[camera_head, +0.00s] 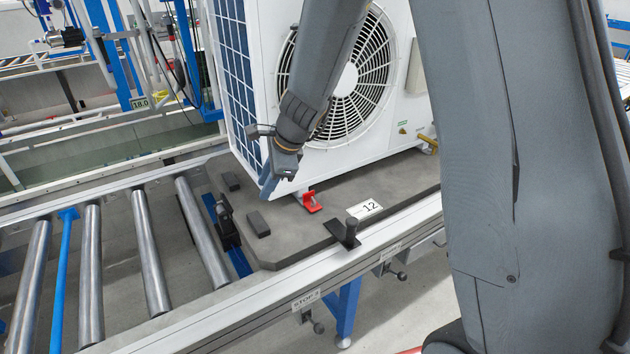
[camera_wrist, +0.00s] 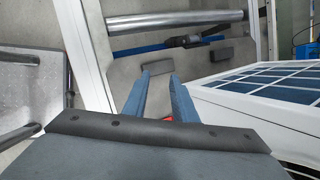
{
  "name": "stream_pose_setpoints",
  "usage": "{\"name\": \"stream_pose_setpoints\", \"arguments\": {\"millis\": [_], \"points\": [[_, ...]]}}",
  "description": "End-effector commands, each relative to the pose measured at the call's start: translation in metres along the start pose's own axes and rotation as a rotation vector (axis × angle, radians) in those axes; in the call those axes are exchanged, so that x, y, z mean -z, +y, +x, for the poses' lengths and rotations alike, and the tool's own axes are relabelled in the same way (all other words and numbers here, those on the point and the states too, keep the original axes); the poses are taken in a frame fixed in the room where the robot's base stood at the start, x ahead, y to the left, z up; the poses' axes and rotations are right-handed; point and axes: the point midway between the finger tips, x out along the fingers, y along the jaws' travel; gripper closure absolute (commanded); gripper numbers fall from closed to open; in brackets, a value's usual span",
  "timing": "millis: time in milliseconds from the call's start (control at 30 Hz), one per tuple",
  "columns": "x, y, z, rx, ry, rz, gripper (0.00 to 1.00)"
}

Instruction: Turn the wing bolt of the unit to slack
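The unit is a white outdoor fan unit (camera_head: 345,150) standing upright on a grey pallet board (camera_head: 300,240). A small red wing bolt part (camera_head: 310,203) sits at the foot of the unit near its front lower corner. In the wrist view only a sliver of red (camera_wrist: 168,119) shows between the finger bases; my gripper body hides the rest. My gripper (camera_head: 268,190) is in front of the unit's lower corner, to the left of and above the red part. In the wrist view my gripper (camera_wrist: 160,76) has its two blue fingers apart with nothing held between the tips.
Dark blocks (camera_head: 258,223) lie on the board's left part. Steel rollers (camera_head: 147,240) run to the left. The conveyor's rail (camera_head: 330,262) borders the front.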

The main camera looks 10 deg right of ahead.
Motion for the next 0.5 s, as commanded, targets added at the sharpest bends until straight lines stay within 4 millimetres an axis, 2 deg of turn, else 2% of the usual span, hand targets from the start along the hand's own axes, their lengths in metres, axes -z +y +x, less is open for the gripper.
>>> {"name": "stream_pose_setpoints", "arguments": {"millis": [33, 100, 233, 333, 500], "points": [[0.008, -0.012, -0.004, 0.017, 0.014, 0.117, 0.75], [0.022, -0.027, 0.001, 0.051, 0.031, 0.292, 0.75], [0.058, -0.049, 0.010, 0.117, 0.072, 0.617, 0.75], [0.089, -0.057, 0.017, 0.167, 0.107, 0.860, 0.75], [0.136, -0.056, 0.027, 0.242, 0.160, 1.193, 0.75]]}}
